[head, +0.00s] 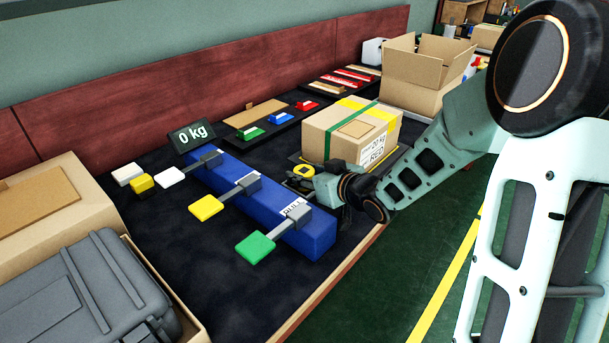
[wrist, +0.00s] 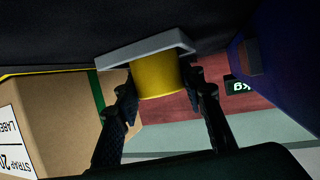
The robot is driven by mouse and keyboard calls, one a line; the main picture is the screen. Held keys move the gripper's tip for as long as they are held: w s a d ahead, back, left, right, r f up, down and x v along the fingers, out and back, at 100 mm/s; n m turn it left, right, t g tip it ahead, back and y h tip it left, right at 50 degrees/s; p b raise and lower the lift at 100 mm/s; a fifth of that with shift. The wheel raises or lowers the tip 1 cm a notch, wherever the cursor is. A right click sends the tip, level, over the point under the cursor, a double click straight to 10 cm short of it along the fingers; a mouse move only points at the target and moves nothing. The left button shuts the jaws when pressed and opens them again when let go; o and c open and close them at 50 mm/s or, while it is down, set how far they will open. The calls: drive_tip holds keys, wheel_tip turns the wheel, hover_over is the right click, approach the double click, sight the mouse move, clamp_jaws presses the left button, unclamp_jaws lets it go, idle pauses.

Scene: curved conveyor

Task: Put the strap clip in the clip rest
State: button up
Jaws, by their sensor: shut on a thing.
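My gripper (wrist: 161,88) is shut on a yellow rounded piece (wrist: 157,76) with a flat grey plate (wrist: 147,47) at its far end in the wrist view. I take this held piece for the strap clip, though no label shows on it. In the head view my gripper (head: 313,188) is at the right end of the blue beam, in front of the strapped carton (head: 350,130), with the yellow top (head: 303,170) of the piece showing. The fingertips are partly hidden there. I cannot tell for sure which thing is the clip rest.
A blue beam (head: 318,236) with several coloured paddles, such as the green paddle (head: 255,247), lies to the left. Behind are a 0 kg display (head: 188,136) and dark trays (head: 268,128) with coloured pieces. A grey case (head: 105,285) fills the front left.

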drive_tip(key=shift+f, duration=0.1)
drive_tip(key=o, duration=1.3)
drive_tip(key=shift+o, duration=0.2)
drive_tip(key=p+v, duration=0.2)
drive_tip(key=v, duration=0.3)
drive_tip(key=p+v, duration=0.2)
drive_tip(key=v, duration=0.4)
drive_tip(key=shift+w+r, duration=0.15)
drive_tip(key=shift+r, duration=0.05)
drive_tip(key=shift+s+d+r, duration=0.1)
drive_tip(key=shift+s+d, duration=0.3)
drive_tip(key=shift+s, duration=0.15)
